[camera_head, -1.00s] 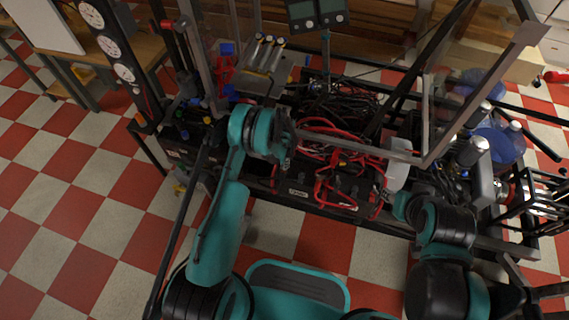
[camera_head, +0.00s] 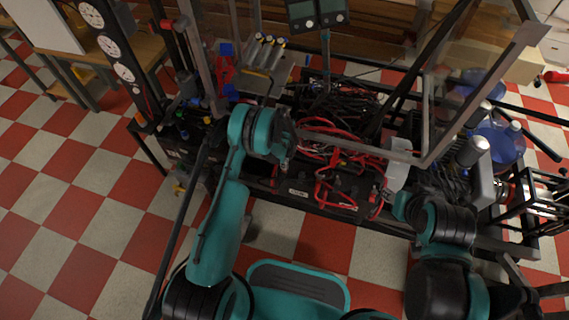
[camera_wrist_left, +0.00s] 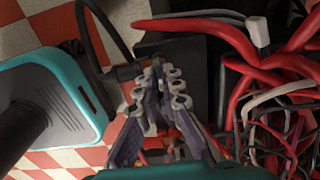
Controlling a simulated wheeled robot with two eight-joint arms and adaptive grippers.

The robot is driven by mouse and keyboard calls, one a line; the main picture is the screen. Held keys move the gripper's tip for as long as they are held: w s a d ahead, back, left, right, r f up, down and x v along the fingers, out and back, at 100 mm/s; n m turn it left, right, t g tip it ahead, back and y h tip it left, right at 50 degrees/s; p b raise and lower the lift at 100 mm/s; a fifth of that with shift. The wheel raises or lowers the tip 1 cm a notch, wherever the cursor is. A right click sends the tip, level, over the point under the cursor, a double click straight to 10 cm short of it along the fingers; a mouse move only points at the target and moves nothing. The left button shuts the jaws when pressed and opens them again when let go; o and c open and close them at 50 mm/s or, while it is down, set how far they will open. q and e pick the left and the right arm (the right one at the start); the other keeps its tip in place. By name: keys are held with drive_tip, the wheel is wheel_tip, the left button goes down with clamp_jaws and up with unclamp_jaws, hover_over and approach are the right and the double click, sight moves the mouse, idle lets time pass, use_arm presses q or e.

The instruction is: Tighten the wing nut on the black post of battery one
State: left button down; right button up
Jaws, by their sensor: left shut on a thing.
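My left gripper (camera_head: 284,162) reaches down to the near left end of the battery bank. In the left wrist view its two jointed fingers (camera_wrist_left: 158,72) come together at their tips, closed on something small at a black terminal. I take this to be the wing nut on the black post; fingertips hide both nut and post. The black battery case (camera_wrist_left: 190,62) lies just beyond the fingertips. In the head view a black battery (camera_head: 296,191) with a pale label sits beside the gripper.
Thick red cables (camera_head: 335,152) loop over the batteries, and a red cable (camera_wrist_left: 200,22) with a grey end passes close to the left fingers. A metal frame bar (camera_head: 375,153) crosses above the bank. Checkered floor (camera_head: 90,220) is open at the left.

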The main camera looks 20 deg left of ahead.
use_arm(q)
drive_tip(key=shift+r, duration=0.1)
idle(0.4)
drive_tip(key=c, duration=1.7)
unclamp_jaws()
wheel_tip(320, 180, up, 12)
